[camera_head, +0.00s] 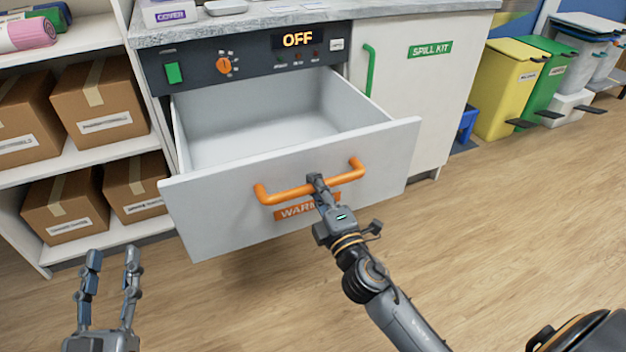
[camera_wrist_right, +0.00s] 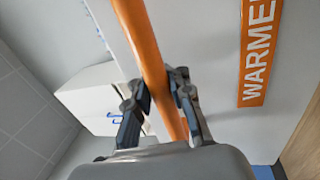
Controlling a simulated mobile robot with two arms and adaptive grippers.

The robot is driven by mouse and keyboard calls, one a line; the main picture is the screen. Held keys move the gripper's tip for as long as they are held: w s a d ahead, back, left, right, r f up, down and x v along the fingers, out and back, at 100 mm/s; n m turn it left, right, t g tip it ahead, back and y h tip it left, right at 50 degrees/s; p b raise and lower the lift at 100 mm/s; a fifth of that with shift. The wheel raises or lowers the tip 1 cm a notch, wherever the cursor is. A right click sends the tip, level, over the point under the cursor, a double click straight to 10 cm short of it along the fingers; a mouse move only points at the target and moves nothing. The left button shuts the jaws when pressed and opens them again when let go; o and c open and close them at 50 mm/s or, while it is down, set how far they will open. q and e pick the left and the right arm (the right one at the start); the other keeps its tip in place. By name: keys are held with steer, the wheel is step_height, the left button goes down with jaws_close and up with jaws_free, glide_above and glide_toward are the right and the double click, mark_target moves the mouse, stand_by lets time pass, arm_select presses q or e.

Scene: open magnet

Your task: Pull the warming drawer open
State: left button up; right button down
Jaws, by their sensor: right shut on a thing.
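The warming drawer (camera_head: 230,215) is pulled well out of its cabinet under the counter, and its empty white inside shows in the head view. Its front carries an orange bar handle (camera_head: 272,196) and an orange label, partly hidden by my right gripper. My right gripper (camera_head: 317,182) is shut on the handle near its middle. In the right wrist view the fingers (camera_wrist_right: 160,100) lie on both sides of the orange bar (camera_wrist_right: 143,45), beside the label (camera_wrist_right: 258,50). My left gripper (camera_head: 112,262) is at the lower left, fingers apart and empty, away from the drawer.
A control panel (camera_head: 255,55) with an "OFF" display sits above the drawer. A white spill kit door (camera_head: 415,90) with a green handle is to the right. Shelves with cardboard boxes (camera_head: 98,100) stand at left. Coloured bins (camera_head: 508,85) stand at far right. The wooden floor (camera_head: 510,220) is clear.

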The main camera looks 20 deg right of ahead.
steer(key=shift+f, duration=0.2)
steer(key=c, duration=1.2)
jaws_free()
steer(key=shift+r, duration=0.1)
steer(key=shift+s, duration=0.1)
steer(key=s+f, duration=0.1)
steer(key=s, duration=0.6)
steer(key=shift+f, duration=0.25)
steer(key=shift+s, duration=0.1)
